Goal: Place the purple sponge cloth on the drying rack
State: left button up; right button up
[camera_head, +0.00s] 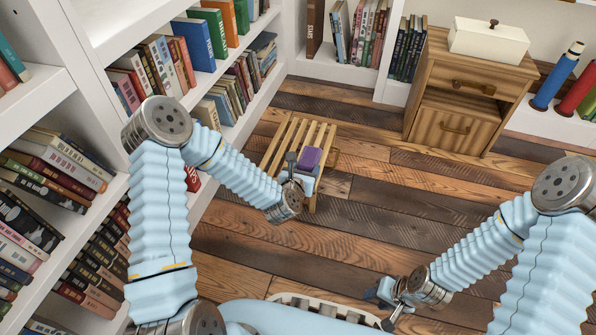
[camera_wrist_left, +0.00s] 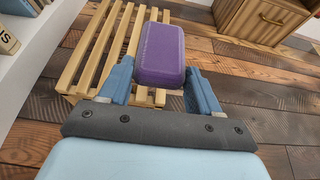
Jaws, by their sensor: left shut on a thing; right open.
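The purple sponge cloth (camera_head: 309,158) is a small rounded block held at the tip of my left gripper (camera_head: 300,175). In the left wrist view the purple sponge cloth (camera_wrist_left: 162,52) sits between the two blue fingers of my left gripper (camera_wrist_left: 160,85). The drying rack (camera_head: 285,135) is a slatted wooden frame on the floor; it also shows in the left wrist view (camera_wrist_left: 97,45). The cloth appears over the rack's right side; whether it touches the slats I cannot tell. My right gripper (camera_head: 388,305) is open and empty at the lower right, far from the rack.
White bookshelves (camera_head: 270,85) full of books stand left of and behind the rack. A wooden cabinet (camera_head: 462,90) with a white box (camera_head: 488,40) on top stands at the back right. The plank floor (camera_head: 390,215) between my arms is clear.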

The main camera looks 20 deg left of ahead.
pick_arm(q)
jog(key=w+a+f, duration=0.1)
jog(key=w+f, duration=0.1)
jog(key=w+a+f+b, duration=0.1)
jog(key=a+f, duration=0.1)
jog(key=w+a+f, duration=0.1)
jog(key=w+f, duration=0.1)
jog(key=shift+w+a+f+b, duration=0.15)
jog(key=shift+w+f+b, duration=0.15)
jog(key=shift+f+b, duration=0.1)
jog(key=shift+w+a+f+b, duration=0.1)
jog(key=shift+f+b, duration=0.15)
jog(key=shift+f, duration=0.6)
jog(key=shift+w+a+f+b, duration=0.1)
jog(key=shift+f+b, duration=0.1)
jog(key=shift+f, duration=0.65)
jog(key=shift+f, duration=0.1)
jog(key=o, duration=1)
